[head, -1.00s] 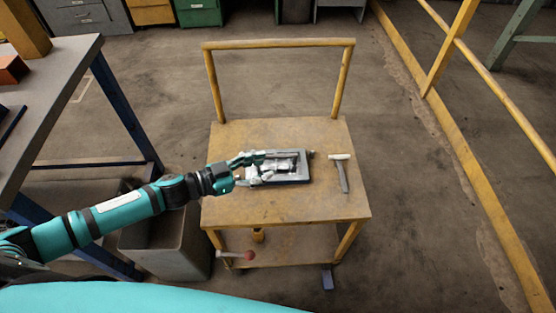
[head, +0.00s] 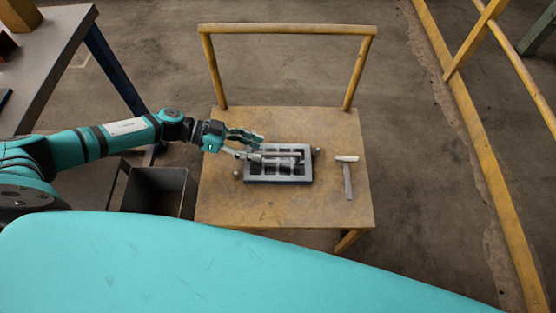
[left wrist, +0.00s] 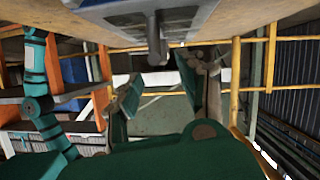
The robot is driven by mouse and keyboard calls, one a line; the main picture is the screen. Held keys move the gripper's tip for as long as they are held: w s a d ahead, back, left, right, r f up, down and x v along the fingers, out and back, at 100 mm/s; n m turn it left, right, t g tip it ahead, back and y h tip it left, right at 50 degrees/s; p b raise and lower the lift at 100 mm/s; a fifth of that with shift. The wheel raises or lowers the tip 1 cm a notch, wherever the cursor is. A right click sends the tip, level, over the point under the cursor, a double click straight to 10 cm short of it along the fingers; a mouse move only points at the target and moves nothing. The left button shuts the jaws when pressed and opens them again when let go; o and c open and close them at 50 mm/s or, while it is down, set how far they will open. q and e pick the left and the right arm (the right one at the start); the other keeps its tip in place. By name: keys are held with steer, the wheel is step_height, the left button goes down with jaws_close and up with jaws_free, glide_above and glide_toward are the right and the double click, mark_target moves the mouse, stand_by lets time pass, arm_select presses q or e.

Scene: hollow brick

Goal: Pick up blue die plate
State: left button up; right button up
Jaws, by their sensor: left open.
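The die plate (head: 278,180) is a blue-grey rectangular frame with square openings and metal bars across it. It lies flat on the yellow cart top. My left gripper (head: 260,147) comes in from the left, and its spread fingers reach over the plate's upper left part. I cannot tell whether they touch it. In the left wrist view, the open fingers (left wrist: 158,86) hold nothing between them, and a grey-blue underside, likely the plate (left wrist: 135,14), shows at the top edge. My right gripper is not in view.
A hammer (head: 347,178) lies right of the plate on the cart (head: 225,206). The cart's yellow handle rail (head: 285,29) stands behind. A grey bin (head: 155,190) is on the floor at left, below a workbench (head: 50,40). A yellow railing (head: 480,130) runs along the right.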

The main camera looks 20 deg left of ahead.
mark_target(279, 153)
arm_select(q)
steer(key=shift+x, duration=1.2)
steer(key=shift+w+d, duration=0.1)
steer(key=shift+d, duration=0.25)
steer(key=x, duration=0.3)
steer(key=shift+w+d+f, duration=0.1)
steer(key=shift+d, duration=0.25)
steer(key=shift+d+f, duration=0.15)
steer(key=shift+d, duration=0.15)
jaws_close()
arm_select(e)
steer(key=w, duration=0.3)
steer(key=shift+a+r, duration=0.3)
arm_select(q)
steer(key=shift+w+r, duration=0.15)
steer(key=shift+r, duration=0.05)
